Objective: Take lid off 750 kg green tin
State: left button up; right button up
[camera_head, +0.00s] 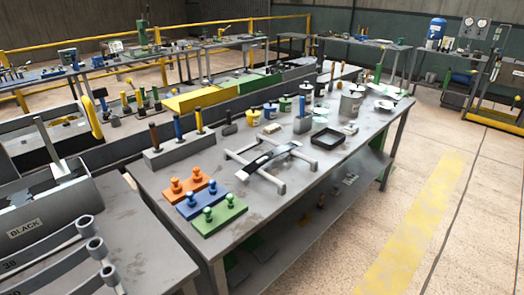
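Several small tins stand in a cluster on the middle workbench (150,205). A small greenish tin (285,104) with a dark lid stands among them, beside a blue tin (270,111) and a yellow tin (254,115). The tins look closed with their lids on. Their labels are too small to read, so I cannot confirm which is marked 750 kg. Neither of my grippers shows in this view.
A grey metal frame (265,180) and a black tray (328,139) lie on the bench near the tins. Orange (188,183), blue (201,197) and green (225,213) knobbed plates sit at its near end. A grey box marked BLACK (60,215) stands left. The floor right is clear.

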aim_at(285, 100)
jog(key=i+l+u, duration=0.1)
jog(key=i+l, duration=0.15)
jog(key=i+l+u, duration=0.15)
jog(key=l, duration=0.35)
jog(key=i+l+u, duration=0.1)
jog(key=i+l, duration=0.2)
jog(key=l, duration=0.1)
